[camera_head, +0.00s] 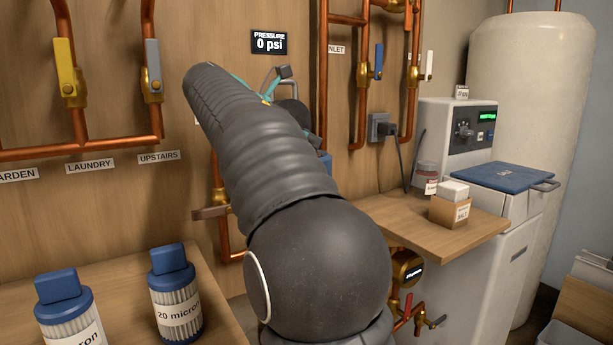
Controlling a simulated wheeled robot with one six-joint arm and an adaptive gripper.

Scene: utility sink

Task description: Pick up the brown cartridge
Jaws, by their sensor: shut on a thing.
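My arm fills the middle of the view and reaches toward the wooden wall. Only a small part of my gripper (282,84) shows past the arm, as grey and dark pieces below the pressure display. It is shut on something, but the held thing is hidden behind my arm. No brown cartridge can be made out. Two white pleated cartridges with blue caps stand upright on the wooden surface at lower left: one labelled 20 micron (177,298), and another (68,318) cut off by the frame's bottom edge.
Copper pipes (82,80) with valves run along the wall. A small blue part (326,162) shows beside my arm. A wooden shelf (410,222) at right holds a small brown box (450,210) and a jar (425,178). A white machine (505,215) and a tank (535,75) stand beyond.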

